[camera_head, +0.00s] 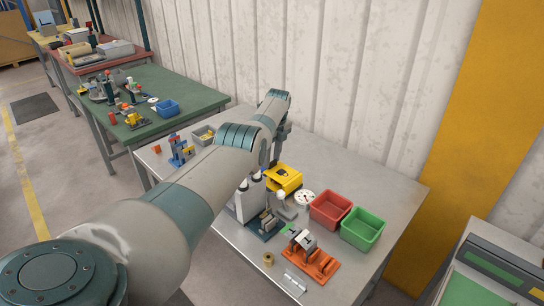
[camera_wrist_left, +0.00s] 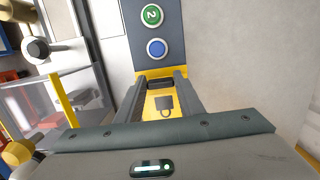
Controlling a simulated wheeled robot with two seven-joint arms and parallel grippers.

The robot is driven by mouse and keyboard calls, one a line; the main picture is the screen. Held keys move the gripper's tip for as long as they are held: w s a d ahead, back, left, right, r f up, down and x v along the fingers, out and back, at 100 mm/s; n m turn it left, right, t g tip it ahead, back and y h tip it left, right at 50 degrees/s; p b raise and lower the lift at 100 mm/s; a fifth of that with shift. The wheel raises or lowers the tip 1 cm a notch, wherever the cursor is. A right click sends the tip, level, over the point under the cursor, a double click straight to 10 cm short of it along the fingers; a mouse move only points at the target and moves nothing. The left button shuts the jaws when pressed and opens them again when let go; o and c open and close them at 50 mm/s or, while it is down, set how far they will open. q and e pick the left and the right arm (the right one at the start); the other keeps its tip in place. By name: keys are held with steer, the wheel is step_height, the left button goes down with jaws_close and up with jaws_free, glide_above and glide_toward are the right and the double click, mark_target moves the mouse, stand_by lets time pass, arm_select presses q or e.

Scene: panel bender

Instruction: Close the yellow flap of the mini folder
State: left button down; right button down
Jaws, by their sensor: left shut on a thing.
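My left arm reaches across the metal table in the head view, and its gripper (camera_head: 276,150) hangs over the back of the table beside a yellow unit (camera_head: 285,180). In the left wrist view the two fingers of my left gripper (camera_wrist_left: 159,86) are shut on a dark bar (camera_wrist_left: 160,82) at the near edge of a yellow panel. The yellow panel (camera_wrist_left: 163,116) carries a padlock symbol. Beyond it is a dark blue face (camera_wrist_left: 148,48) with a green button and a blue button. The arm hides part of the table. My right gripper is not in view.
A red bin (camera_head: 330,210) and a green bin (camera_head: 362,229) stand right of the yellow unit. An orange fixture (camera_head: 315,262) stands at the front. A blue and orange device (camera_head: 181,152) stands at the left. A corrugated wall (camera_head: 330,75) rises behind the table.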

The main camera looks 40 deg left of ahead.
arm_select(q)
steer(key=shift+a+r, duration=0.15)
steer(key=shift+a, duration=0.35)
steer(key=c, duration=1.2)
jaws_free()
steer(key=shift+a+f, duration=0.3)
steer(key=shift+f, duration=0.05)
steer(key=shift+d, duration=0.1)
steer(key=shift+d+r, duration=0.25)
steer(key=shift+d, duration=0.05)
steer(key=shift+r, duration=0.2)
step_height(320, 180, up, 16)
steer(key=d+b, duration=0.1)
steer(key=b, duration=0.1)
steer(key=shift+d+r, duration=0.15)
steer(key=shift+r, duration=0.05)
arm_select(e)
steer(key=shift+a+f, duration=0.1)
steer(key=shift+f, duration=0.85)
arm_select(q)
steer(key=shift+s, duration=0.1)
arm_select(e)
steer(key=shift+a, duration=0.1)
